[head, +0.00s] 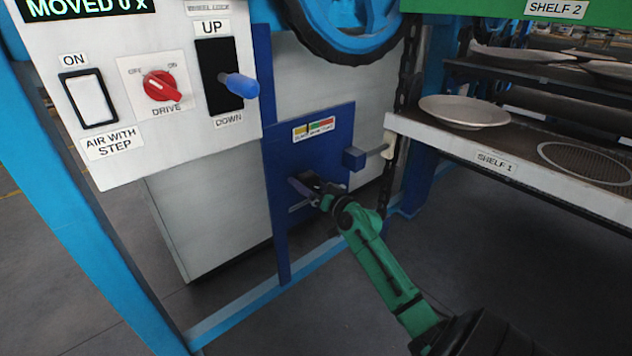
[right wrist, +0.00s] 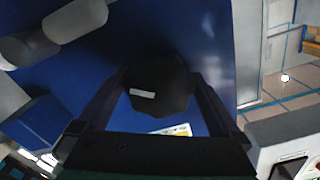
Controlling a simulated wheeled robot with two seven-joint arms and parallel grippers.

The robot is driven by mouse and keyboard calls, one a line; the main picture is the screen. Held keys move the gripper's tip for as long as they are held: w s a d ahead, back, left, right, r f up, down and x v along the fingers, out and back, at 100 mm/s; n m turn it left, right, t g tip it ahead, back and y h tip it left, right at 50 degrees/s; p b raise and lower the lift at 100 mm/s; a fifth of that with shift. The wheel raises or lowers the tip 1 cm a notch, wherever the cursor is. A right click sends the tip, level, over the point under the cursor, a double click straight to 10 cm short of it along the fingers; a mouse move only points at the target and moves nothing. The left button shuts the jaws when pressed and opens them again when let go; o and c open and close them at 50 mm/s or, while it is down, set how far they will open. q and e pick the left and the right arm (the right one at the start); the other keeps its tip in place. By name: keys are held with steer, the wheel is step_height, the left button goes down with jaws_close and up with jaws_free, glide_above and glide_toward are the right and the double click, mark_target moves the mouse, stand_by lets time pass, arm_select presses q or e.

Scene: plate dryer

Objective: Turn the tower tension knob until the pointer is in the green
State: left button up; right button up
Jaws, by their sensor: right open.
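The tension knob (right wrist: 160,88) is a dark, many-sided knob with a white mark, seen in the right wrist view on a blue panel. My right gripper (right wrist: 160,82) is open, with one finger on each side of the knob; I cannot tell if they touch it. In the head view my right gripper (head: 308,188) is in front of the blue panel (head: 278,200) and hides the knob. Above it is a gauge label (head: 314,128) with yellow, green and red bands. The pointer is too small to make out. My left gripper is not in view.
A blue block on a grey rod (head: 357,158) sticks out just right of the gripper, near a hanging chain (head: 402,90). Shelf 1 (head: 420,128) with a plate (head: 464,111) is farther right. A control box (head: 140,55) with switches is at upper left.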

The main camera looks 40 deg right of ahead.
steer(key=s, duration=0.7)
steer(key=shift+f, duration=0.15)
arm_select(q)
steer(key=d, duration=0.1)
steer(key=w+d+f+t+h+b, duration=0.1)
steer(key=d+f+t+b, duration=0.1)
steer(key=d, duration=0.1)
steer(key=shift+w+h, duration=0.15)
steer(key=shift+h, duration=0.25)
arm_select(e)
glide_toward(312, 187)
steer(key=s, duration=0.2)
steer(key=shift+s, duration=0.25)
